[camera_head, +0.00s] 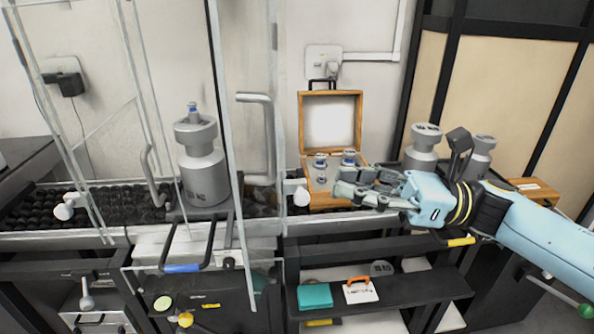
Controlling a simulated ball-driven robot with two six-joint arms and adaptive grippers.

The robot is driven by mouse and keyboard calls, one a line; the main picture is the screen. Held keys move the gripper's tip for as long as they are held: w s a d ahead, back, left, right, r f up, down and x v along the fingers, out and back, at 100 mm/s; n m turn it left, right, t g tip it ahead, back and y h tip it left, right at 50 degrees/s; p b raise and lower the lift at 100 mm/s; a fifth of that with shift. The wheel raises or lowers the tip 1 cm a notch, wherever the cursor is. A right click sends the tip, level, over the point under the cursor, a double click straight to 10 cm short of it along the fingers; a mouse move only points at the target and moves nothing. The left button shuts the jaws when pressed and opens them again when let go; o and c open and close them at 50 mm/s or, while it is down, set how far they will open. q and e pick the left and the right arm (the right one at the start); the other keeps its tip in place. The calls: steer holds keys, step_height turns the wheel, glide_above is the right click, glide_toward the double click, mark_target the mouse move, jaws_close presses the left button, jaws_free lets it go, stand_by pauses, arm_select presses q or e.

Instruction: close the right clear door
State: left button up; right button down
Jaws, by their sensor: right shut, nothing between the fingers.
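The right clear door (255,60) belongs to a see-through case on the weighing table. A grey upright bar handle (268,140) is on it. A long pane edge slants down in front of the table front, so a pane appears to stand out toward me; how far the door is open I cannot tell exactly. My right gripper (345,190) comes in from the right, shut and empty, its fingers pointing left. It is right of the handle, apart from it, in front of the open wooden box. My left gripper is not in view.
A large grey weight (202,168) stands inside the case. The open wooden box (330,120) holds small weights. More grey weights (424,145) stand behind my right arm. A white knob (301,196) sits between gripper and case. A lower shelf (420,292) holds small items.

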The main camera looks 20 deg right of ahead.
mark_target(275, 176)
steer(key=p+x, duration=0.1)
steer(key=x, duration=0.5)
steer(key=shift+w+a+r+p, duration=0.1)
steer(key=shift+r+p, duration=0.15)
steer(key=shift+p, duration=0.15)
steer(key=shift+w+a, duration=0.2)
steer(key=shift+a, duration=0.25)
steer(key=shift+f, duration=0.1)
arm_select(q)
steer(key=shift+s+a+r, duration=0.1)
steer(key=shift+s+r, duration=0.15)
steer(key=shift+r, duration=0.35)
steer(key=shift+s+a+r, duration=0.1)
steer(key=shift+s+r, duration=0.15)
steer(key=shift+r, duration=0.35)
arm_select(e)
steer(key=shift+a, duration=0.1)
